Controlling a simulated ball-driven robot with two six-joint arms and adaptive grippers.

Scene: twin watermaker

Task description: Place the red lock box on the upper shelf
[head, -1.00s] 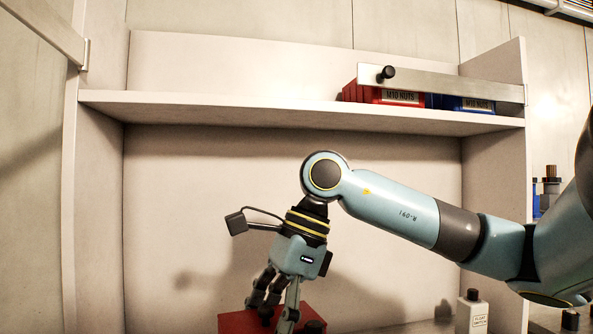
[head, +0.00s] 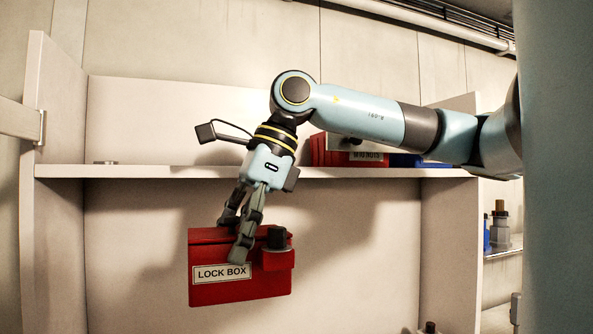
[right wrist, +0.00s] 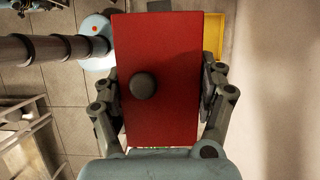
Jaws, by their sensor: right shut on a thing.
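The red lock box (head: 222,291) carries a white "LOCK BOX" label and a black knob on a small red block at its front right. It hangs in the air below the upper shelf (head: 150,171), in front of the back panel. My right gripper (head: 240,240) comes down on it from above and is shut on it. In the right wrist view the box (right wrist: 165,60) lies between both fingers (right wrist: 163,95), with a black round knob on its face. The left part of the upper shelf is mostly bare. My left gripper is not in view.
A red bin (head: 319,150) and a blue bin (head: 405,160) stand at the right of the upper shelf, partly behind my arm. A small flat object (head: 105,162) lies at its left end. Bottles (head: 499,225) stand on a side shelf at right.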

